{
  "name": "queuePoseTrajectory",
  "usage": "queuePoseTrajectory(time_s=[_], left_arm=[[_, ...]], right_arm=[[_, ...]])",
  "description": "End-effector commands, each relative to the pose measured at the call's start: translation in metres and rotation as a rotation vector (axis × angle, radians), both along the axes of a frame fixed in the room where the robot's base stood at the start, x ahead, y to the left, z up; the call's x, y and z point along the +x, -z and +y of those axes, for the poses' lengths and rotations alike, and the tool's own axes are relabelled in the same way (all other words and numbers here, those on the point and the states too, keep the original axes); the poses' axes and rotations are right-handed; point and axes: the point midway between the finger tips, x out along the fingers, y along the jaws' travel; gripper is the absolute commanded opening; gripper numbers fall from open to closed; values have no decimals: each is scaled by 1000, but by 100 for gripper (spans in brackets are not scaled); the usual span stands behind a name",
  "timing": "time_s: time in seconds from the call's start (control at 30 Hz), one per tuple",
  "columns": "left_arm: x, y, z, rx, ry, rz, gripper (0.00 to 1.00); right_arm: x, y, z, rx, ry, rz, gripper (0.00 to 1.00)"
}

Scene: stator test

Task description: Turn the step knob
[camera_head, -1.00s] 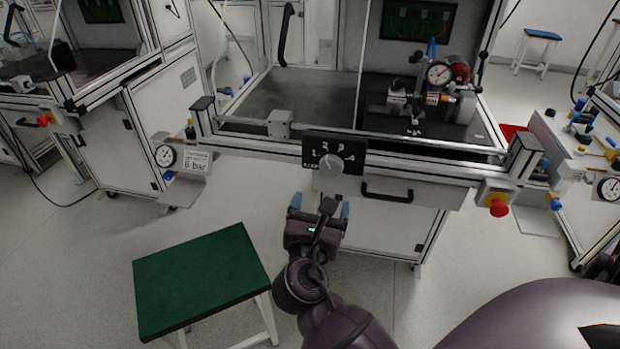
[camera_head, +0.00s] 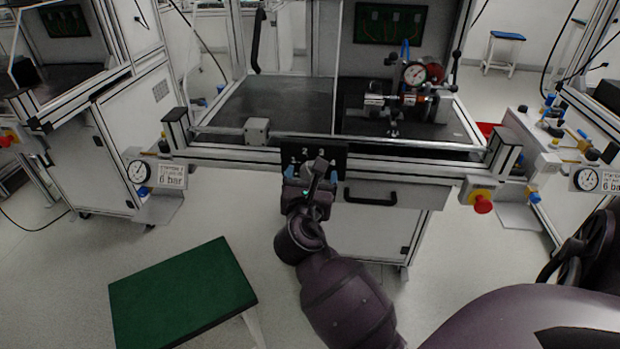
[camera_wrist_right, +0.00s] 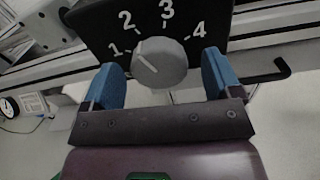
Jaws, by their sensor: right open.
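The step knob (camera_wrist_right: 159,62) is a round grey dial on a black panel (camera_wrist_right: 100,22) marked 1 to 4. In the right wrist view its light pointer line slants up and left, near the 1. In the head view the panel (camera_head: 338,150) shows on the front rail, with the knob hidden behind my gripper. My right gripper (camera_head: 309,175) is open in front of the panel. In the right wrist view its blue fingers (camera_wrist_right: 163,82) stand to the left and right of the knob, apart from each other; I cannot tell whether they touch it. My left gripper is not in view.
A black drawer handle (camera_head: 370,196) sits right of the panel. A red emergency button (camera_head: 482,204) is at the right end of the rail. A green-topped stool (camera_head: 182,295) stands at the lower left. A pressure gauge (camera_head: 139,171) hangs at the left.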

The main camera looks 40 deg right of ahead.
Motion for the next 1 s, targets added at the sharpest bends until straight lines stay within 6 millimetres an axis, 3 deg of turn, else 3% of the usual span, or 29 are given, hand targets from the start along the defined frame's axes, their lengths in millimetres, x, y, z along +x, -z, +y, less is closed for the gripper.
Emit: queuePoseTrajectory(time_s=[0.23, 0.53, 1.0], left_arm=[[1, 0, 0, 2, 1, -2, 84], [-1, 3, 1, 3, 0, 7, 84], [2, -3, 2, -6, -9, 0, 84]], right_arm=[[0, 0, 0, 0, 0, -1, 81], [0, 0, 0, 0, 0, -1, 35], [0, -4, 1, 83, 0, -99, 35]])
